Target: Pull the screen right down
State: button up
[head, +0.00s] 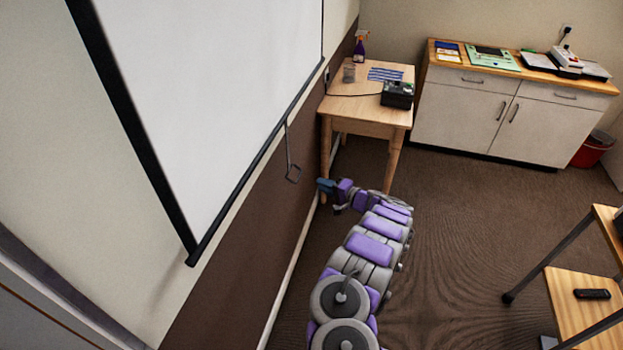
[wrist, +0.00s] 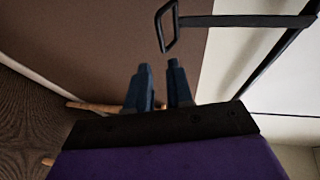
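The white projection screen (head: 220,90) hangs on the left wall with a black border and a dark bottom bar (head: 255,160). A pull strap hangs from the bar and ends in a dark loop handle (head: 293,174). In the wrist view the handle (wrist: 166,28) is just beyond my fingertips, with the strap (wrist: 245,20) running right to the bar (wrist: 280,55). My gripper (head: 326,186) is to the right of and slightly below the handle in the head view. In the wrist view my gripper (wrist: 160,66) has its two blue fingers apart with nothing between them.
A small wooden table (head: 350,108) with a spray bottle (head: 360,48) and a black box (head: 397,94) stands behind my arm. A white cabinet (head: 500,115) is at the back wall, a red bin (head: 593,149) beside it. A wooden shelf unit (head: 580,300) is at right. Carpet between is clear.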

jog(key=shift+p+v, duration=0.35)
jog(key=shift+v, duration=1.85)
jog(key=shift+s+f, duration=0.1)
